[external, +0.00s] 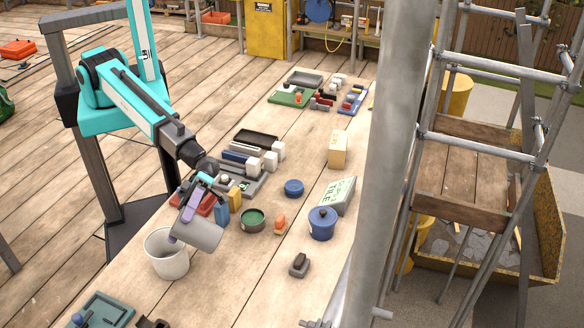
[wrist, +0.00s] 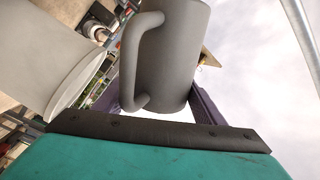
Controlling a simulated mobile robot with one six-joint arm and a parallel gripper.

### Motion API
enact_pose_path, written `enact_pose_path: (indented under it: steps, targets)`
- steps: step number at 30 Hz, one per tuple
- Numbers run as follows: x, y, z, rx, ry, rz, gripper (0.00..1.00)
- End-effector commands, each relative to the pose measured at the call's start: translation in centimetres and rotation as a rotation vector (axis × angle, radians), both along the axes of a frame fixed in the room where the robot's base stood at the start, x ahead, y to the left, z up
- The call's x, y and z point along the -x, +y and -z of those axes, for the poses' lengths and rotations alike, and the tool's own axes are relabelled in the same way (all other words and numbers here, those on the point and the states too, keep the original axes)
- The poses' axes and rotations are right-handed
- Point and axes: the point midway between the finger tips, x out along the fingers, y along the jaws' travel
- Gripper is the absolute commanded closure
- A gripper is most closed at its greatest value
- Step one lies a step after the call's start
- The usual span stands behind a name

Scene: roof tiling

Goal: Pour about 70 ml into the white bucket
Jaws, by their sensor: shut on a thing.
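The white bucket (external: 168,256) stands upright on the wooden bench at the lower left in the external view. My gripper (external: 186,215) is shut on a grey jug (external: 203,232) and holds it tilted, just right of and above the bucket's rim. In the wrist view the jug (wrist: 172,55) with its curved handle is close in front of my gripper (wrist: 160,108). The bucket (wrist: 45,55) fills the left of that view. The jug's contents and any stream are not visible, and the inside of the bucket is mostly hidden.
On the bench (external: 250,285), a green tin (external: 252,220), a blue pot (external: 322,224), an orange item (external: 280,224) and a dark block (external: 299,264) stand right of the jug. Red, blue and yellow containers stand close behind it. A scaffold pole (external: 385,150) rises at the right.

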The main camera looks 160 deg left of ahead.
Motion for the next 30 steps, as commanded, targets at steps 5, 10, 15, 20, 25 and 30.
enact_pose_path:
  steps: [5,10,15,20,25,30]
  targets:
    - [0.02,0.01,0.12,0.0,-0.001,-0.001,0.64]
    - [0.01,0.0,0.12,0.0,-0.001,-0.001,0.64]
    - [0.01,0.02,0.08,0.0,-0.001,-0.001,0.64]
    - [-0.02,0.05,-0.16,0.012,0.007,0.0,0.64]
    - [-0.09,0.16,-0.55,0.048,0.028,0.0,0.64]
    - [-0.14,0.25,-0.84,0.093,0.055,0.0,0.64]
